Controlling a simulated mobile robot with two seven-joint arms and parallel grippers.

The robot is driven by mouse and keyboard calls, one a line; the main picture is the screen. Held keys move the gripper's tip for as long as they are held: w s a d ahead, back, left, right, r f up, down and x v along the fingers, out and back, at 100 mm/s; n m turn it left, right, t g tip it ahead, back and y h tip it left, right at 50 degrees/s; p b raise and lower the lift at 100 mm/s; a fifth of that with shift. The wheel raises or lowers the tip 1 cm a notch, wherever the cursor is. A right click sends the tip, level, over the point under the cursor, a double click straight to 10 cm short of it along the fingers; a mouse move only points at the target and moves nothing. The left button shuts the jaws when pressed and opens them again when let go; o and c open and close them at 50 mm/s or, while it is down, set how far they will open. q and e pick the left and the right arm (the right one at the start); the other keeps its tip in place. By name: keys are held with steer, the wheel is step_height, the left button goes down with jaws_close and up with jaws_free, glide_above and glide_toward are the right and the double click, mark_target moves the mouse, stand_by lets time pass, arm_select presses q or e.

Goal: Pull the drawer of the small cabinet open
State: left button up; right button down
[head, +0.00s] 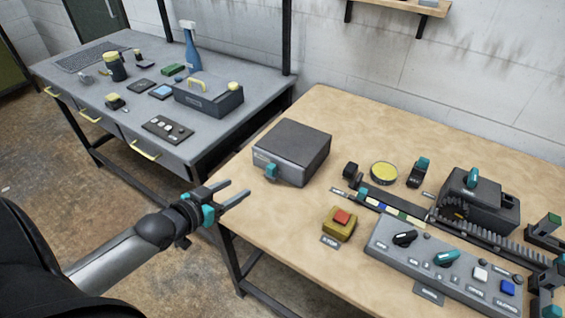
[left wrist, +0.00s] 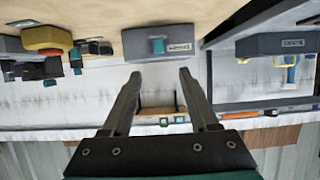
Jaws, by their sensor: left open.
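The small cabinet (head: 293,148) is a dark grey box on the left part of the wooden table. A teal handle (head: 271,171) sticks out of its front face, which looks closed. The cabinet also shows upside down in the left wrist view (left wrist: 135,43), with its teal handle (left wrist: 157,46) and a small label. My left gripper (head: 240,195) is open and empty, in front of the cabinet and left of the table edge, apart from the handle. In the left wrist view its two fingers (left wrist: 158,75) point toward the cabinet. A right gripper at the right edge (head: 550,290) is only partly visible.
The wooden table (head: 300,215) holds a yellow box with a red button (head: 340,222), a grey control panel (head: 440,262) and a toothed rail to the right. A grey workbench (head: 130,100) with tools stands at the back left. Floor space lies between the two.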

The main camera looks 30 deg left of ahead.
mark_target(269, 169)
arm_select(q)
steer(key=b+x, duration=0.1)
steer(key=x, duration=0.3)
steer(key=b+x, duration=0.1)
steer(key=x, duration=0.4)
steer(key=b+x, duration=0.2)
steer(key=x, duration=0.3)
steer(key=shift+d+r, duration=0.15)
steer(key=shift+r, duration=0.1)
steer(key=shift+w+f, duration=0.25)
steer(key=shift+w, duration=0.45)
steer(key=shift+c, duration=0.3)
jaws_close()
